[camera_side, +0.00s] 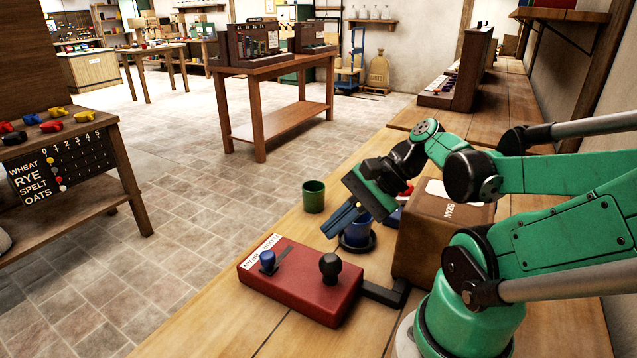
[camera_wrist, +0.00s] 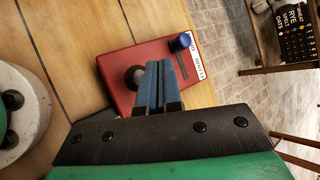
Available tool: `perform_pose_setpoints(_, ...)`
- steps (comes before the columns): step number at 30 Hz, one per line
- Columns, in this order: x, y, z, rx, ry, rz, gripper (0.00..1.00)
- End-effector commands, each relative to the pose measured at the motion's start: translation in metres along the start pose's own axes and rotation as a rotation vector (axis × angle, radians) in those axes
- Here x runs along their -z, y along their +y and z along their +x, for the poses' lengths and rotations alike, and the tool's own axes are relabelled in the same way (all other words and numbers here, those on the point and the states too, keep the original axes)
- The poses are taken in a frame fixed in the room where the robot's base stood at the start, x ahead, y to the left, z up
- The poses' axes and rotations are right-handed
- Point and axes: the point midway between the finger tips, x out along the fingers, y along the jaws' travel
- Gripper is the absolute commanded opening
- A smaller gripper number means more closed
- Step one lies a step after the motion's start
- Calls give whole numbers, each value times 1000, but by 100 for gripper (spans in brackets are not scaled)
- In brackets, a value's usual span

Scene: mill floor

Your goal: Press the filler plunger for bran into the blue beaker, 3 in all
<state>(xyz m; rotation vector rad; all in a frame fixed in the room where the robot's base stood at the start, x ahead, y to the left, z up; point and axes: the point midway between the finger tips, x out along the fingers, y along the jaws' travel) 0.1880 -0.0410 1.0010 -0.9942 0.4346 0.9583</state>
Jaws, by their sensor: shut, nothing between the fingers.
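The filler is a low red box (camera_side: 292,284) with a white label, joined by a dark bar (camera_side: 383,293) to the brown BRAN bin (camera_side: 437,235). A round black knob (camera_side: 330,266) stands on its top; a blue knob (camera_side: 268,259) stands by a dark slot. The blue beaker (camera_side: 357,236) sits on a dark round base, partly hidden behind my gripper (camera_side: 333,229). In the wrist view my fingers (camera_wrist: 160,62) overlap the red box (camera_wrist: 118,66), beside the black knob (camera_wrist: 133,77).
A green beaker (camera_side: 313,196) stands on the bench behind the filler. Bare bench (camera_side: 226,324) lies to the left. At far left, a stand holds a grain board (camera_side: 62,170) and several coloured pieces. Another wooden table (camera_side: 275,72) stands farther back.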

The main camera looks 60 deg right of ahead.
Motion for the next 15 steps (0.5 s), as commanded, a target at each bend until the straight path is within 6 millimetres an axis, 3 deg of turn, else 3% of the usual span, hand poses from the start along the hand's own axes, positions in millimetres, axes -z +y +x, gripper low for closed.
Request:
perform_pose_setpoints(8,-1,-2,-2,0,0,0,0)
perform_pose_setpoints(15,-14,-20,-24,0,0,0,0)
